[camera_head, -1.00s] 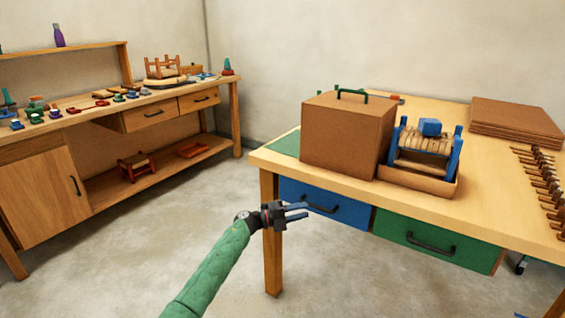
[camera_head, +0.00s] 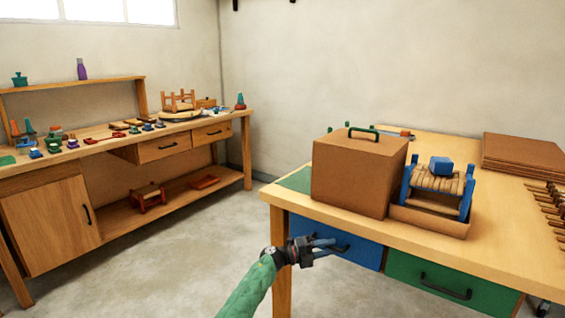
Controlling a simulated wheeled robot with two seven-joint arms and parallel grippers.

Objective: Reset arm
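My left arm comes in from the bottom, in a green sleeve. Its gripper (camera_head: 328,246) is in front of the blue drawer (camera_head: 350,246) at the near table's left end. The two fingers look apart with nothing between them. Whether they touch the drawer or its handle I cannot tell. My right gripper is not in view.
The near table (camera_head: 480,248) carries a brown box (camera_head: 352,178) with a green handle, a blue-sided seat (camera_head: 436,192) in a tray, and stacked boards (camera_head: 522,155). A green drawer (camera_head: 450,283) is below. A workbench (camera_head: 120,157) stands left, with open floor (camera_head: 190,260) between.

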